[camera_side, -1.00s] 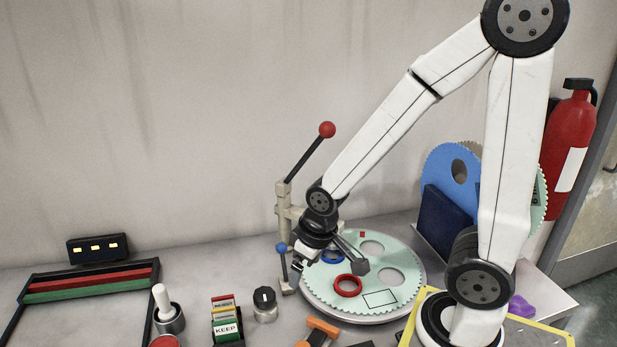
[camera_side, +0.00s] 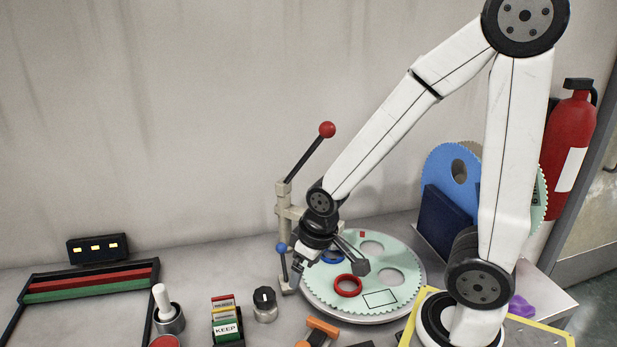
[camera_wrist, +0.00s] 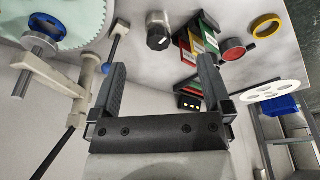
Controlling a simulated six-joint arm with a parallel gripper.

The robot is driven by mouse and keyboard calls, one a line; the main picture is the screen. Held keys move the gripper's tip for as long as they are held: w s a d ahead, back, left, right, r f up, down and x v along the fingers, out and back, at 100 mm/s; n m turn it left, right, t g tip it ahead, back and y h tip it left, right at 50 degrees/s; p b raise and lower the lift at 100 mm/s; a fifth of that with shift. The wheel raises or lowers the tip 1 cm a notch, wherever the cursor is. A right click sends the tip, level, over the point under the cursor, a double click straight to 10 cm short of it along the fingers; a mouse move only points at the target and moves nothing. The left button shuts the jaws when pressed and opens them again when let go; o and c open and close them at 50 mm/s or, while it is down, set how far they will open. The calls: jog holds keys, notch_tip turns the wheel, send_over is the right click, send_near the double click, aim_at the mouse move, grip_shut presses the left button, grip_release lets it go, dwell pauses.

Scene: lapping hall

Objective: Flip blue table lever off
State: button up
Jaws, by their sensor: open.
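The blue table lever is a small dark rod with a blue ball knob (camera_side: 281,248), standing nearly upright on a pale base at the near left of the round plate. In the wrist view its rod (camera_wrist: 114,46) shows beyond the left finger, and the blue knob is partly hidden behind that finger. I cannot tell whether a finger touches the lever.
A taller post with a red-ball lever (camera_side: 327,130) stands behind. The green toothed plate (camera_side: 400,275) with red ring (camera_side: 348,286) lies to the right. A black knob (camera_side: 265,304) and a KEEP card box (camera_side: 227,325) stand at the front left.

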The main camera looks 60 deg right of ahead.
jog(key=shift+w, duration=0.1)
jog(key=c, duration=0.7)
jog(key=shift+w+d, duration=0.1)
jog(key=shift+w, duration=0.1)
jog(key=c, duration=0.4)
jog(key=shift+w+d+r, duration=0.1)
jog(key=shift+w, duration=0.15)
grip_shut()
jog(key=w+d+f+m+g, duration=0.2)
jog(key=w+d+m+g, duration=0.1)
jog(key=w+d+m, duration=0.4)
jog(key=w+d+f+m+g, duration=0.1)
jog(key=w+d+m+g, duration=0.2)
jog(key=w+d+m, duration=0.4)
jog(key=shift+w+d+f+y, duration=0.4)
jog(key=shift+w+d, duration=1.75)
jog(key=shift+w, duration=0.6)
